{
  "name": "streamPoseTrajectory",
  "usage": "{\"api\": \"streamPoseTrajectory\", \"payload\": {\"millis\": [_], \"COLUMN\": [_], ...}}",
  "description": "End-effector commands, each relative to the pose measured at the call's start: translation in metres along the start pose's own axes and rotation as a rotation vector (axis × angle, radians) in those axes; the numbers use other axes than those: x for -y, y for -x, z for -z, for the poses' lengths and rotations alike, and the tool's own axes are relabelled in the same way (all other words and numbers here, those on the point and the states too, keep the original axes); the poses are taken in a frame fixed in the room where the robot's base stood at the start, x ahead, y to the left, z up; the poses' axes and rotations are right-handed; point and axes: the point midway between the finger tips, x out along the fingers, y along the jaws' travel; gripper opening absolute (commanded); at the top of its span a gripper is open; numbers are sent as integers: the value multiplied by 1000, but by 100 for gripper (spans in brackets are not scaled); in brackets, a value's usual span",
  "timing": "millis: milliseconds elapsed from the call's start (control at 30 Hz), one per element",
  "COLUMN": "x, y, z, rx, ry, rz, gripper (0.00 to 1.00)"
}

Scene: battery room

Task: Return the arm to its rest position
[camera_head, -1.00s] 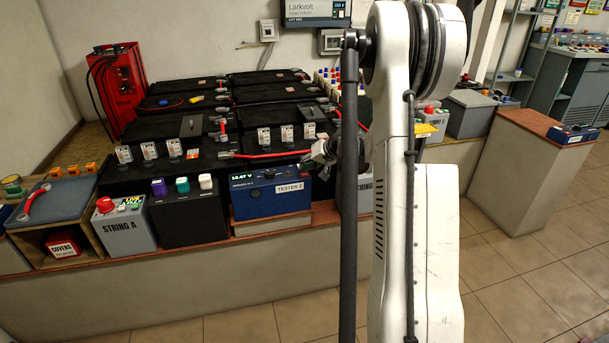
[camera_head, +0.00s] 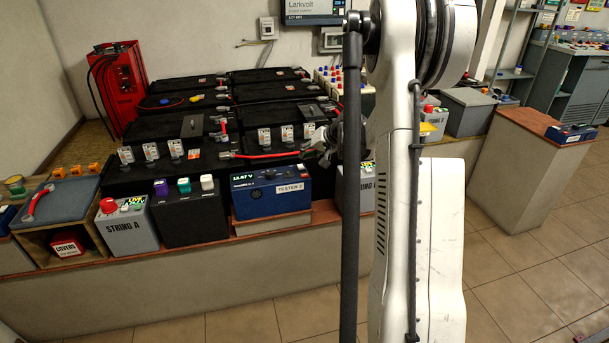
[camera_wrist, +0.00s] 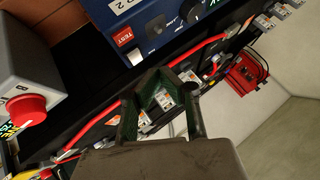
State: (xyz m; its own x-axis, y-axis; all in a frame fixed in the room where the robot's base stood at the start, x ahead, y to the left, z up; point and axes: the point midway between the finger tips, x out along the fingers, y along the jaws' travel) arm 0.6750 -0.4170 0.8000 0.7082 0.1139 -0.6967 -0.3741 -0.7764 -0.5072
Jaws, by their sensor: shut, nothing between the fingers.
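My white arm stands upright right of centre in the head view, its column covering part of the bench. My gripper (camera_head: 318,143) is small in that view, left of my dark upright tube and above the back right of the blue tester (camera_head: 270,192). In the wrist view its dark fingers (camera_wrist: 160,80) reach up from the bottom centre. They are shut with nothing between them. The black batteries and a red cable (camera_wrist: 200,50) lie beyond them. I cannot tell how far the fingertips are from the batteries.
A grey box with a red button (camera_wrist: 22,110) is at the left in the wrist view. A red charger (camera_head: 117,90) stands at the back left. STRING A (camera_head: 127,226) and a black box (camera_head: 187,217) stand along the bench front. The tiled floor (camera_head: 250,326) in front is clear.

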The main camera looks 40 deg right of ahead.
Motion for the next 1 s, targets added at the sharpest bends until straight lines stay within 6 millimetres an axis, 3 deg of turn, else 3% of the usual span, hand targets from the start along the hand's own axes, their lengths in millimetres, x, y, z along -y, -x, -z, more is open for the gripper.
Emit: {"api": "streamPoseTrajectory", "payload": {"millis": [633, 767, 1000], "x": [5, 32, 118], "y": [2, 13, 53], "z": [-1, -6, -34], "rx": [3, 17, 62], "ry": [3, 23, 99], "rz": [-1, -9, -40], "gripper": [0, 0, 0]}}
